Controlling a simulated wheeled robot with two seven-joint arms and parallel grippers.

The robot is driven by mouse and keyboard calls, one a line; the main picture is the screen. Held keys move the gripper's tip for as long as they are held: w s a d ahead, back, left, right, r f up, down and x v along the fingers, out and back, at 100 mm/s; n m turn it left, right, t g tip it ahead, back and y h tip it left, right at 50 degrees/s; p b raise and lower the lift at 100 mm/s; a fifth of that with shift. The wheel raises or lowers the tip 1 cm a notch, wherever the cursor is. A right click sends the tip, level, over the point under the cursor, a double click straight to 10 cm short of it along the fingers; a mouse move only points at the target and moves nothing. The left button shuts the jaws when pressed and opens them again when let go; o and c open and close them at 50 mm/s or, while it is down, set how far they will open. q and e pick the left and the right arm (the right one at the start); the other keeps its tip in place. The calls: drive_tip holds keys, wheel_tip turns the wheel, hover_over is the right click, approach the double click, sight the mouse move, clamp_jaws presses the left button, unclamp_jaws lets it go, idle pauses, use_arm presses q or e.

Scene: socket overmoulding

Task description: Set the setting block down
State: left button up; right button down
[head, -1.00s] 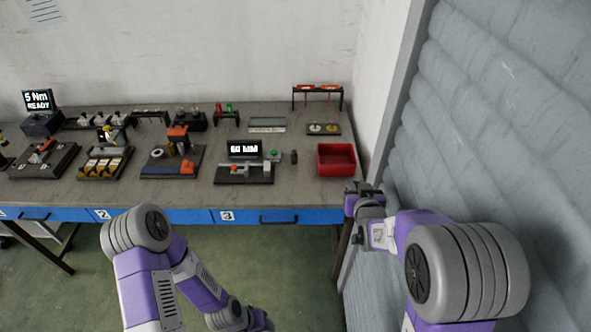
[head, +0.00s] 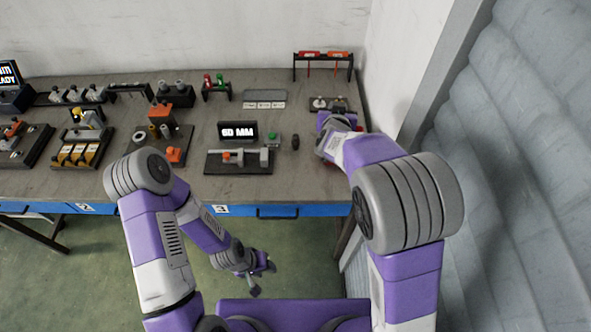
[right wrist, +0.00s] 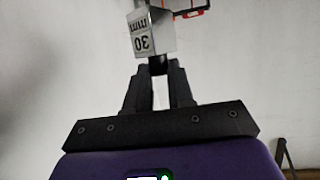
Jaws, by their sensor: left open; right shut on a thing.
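The setting block (right wrist: 153,33) is a silvery block marked "30 mm", the marking upside down in the right wrist view. My right gripper (right wrist: 158,68) is shut on the black stub at the block's near end, with the block beyond the fingertips. In the head view my right gripper (head: 335,122) is over the right end of the bench; I cannot make out the block there. A grey labelled rack (head: 264,105) lies on the bench to its left. My left gripper (head: 260,272) is open and empty, low in front of the bench.
A black fixture (head: 238,168) with an orange part stands by a display (head: 237,132) reading "60 MM". A green button and small dark knob (head: 295,142) are beside it. My right arm hides most of a red bin. A tool rack (head: 323,56) stands at the back right, near the wall.

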drive_tip(key=s+a+f+m+g+h+b, duration=0.2)
drive_tip(key=a+f+m+h, duration=0.3)
drive_tip(key=a+f, duration=0.6)
drive_tip(key=shift+s+a+f+b, duration=0.1)
drive_tip(key=shift+a+f+b, duration=0.2)
drive_tip(key=shift+f, duration=1.35)
drive_tip(key=shift+a+f+b, duration=0.15)
drive_tip(key=shift+f+b, duration=0.3)
drive_tip(key=shift+f, duration=1.15)
drive_tip(key=shift+s+a+f+b, duration=0.1)
drive_tip(key=shift+a+f+b, duration=0.2)
drive_tip(key=shift+f, duration=1.35)
drive_tip(key=shift+d+f, duration=0.1)
drive_tip(key=shift+f, duration=0.05)
drive_tip(key=c, duration=1.4)
unclamp_jaws()
drive_tip(key=shift+f, duration=0.15)
drive_tip(key=o, duration=0.4)
